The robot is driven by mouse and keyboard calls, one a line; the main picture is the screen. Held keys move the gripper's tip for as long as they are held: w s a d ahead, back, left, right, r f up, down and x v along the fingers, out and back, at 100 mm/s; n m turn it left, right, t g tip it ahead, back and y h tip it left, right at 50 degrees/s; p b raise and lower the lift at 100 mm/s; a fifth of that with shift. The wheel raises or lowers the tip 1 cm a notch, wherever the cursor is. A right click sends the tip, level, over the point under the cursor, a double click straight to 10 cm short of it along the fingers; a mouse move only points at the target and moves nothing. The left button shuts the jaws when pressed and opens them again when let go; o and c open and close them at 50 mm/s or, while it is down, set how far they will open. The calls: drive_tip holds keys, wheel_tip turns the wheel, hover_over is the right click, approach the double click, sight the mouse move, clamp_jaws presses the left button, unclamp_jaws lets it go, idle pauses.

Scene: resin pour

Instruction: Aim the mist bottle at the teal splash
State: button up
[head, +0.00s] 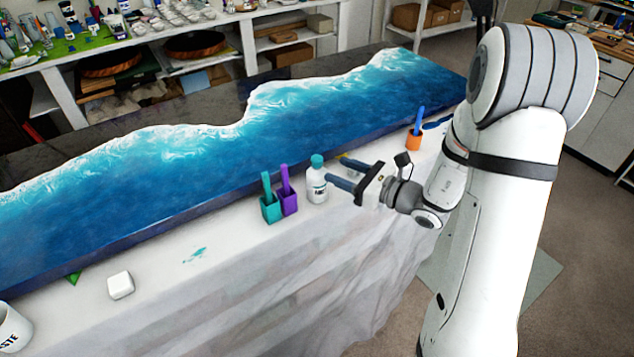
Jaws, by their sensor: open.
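A white bottle with a teal cap and a dark label (317,187), which I take to be the mist bottle, stands upright on the white-covered table ledge. My gripper (337,172) is open just to the right of it, with its dark blue fingers pointing left toward it. One fingertip is very close to the bottle's side; I cannot tell whether they touch. The teal splash (194,254) is a small smear on the white cover, left of the bottle and nearer the front edge.
A teal cup (271,211) and a purple cup (289,203) with sticks stand just left of the bottle. An orange cup (413,141) stands farther right. A white block (121,285) and a white mug (12,328) are at left. The blue resin slab (200,185) rises behind.

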sight(317, 162)
drive_tip(key=p+x, duration=0.2)
drive_tip(key=x, duration=0.5)
drive_tip(key=shift+s+a, duration=0.1)
drive_tip(key=shift+a, duration=0.15)
clamp_jaws()
